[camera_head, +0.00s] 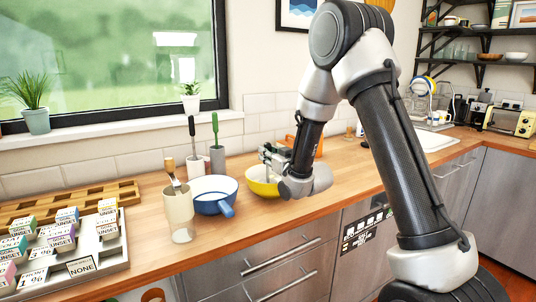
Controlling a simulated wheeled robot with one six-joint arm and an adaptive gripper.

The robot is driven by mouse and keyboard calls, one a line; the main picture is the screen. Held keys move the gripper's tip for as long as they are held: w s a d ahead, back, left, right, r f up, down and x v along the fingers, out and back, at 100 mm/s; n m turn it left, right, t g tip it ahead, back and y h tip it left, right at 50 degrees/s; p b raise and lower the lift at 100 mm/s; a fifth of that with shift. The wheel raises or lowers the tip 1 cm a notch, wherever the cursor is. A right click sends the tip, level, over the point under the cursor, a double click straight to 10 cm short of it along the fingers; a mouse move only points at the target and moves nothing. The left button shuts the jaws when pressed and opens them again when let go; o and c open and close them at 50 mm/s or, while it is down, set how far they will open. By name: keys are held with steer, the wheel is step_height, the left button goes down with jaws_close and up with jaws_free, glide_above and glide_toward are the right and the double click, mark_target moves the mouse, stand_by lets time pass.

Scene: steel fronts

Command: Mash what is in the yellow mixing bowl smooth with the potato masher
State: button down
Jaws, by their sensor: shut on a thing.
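The yellow mixing bowl (259,188) stands on the wooden counter, partly hidden by my wrist. Its contents cannot be made out. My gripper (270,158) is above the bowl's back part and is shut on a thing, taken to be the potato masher. The masher is mostly hidden by the gripper and wrist, so I cannot tell whether its head touches the bowl's contents.
A blue pan (213,193) stands just left of the bowl. A cream utensil jar (180,215) and grey holders (217,160) with upright handles are near it. A tray of labelled boxes (112,254) is at the left. An orange object shows behind my gripper.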

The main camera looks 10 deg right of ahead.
steer(key=shift+f, duration=1.5)
steer(key=shift+r, duration=0.1)
steer(key=shift+r, duration=1.6)
steer(key=shift+r, duration=0.1)
steer(key=shift+r, duration=4.1)
steer(key=shift+f, duration=0.15)
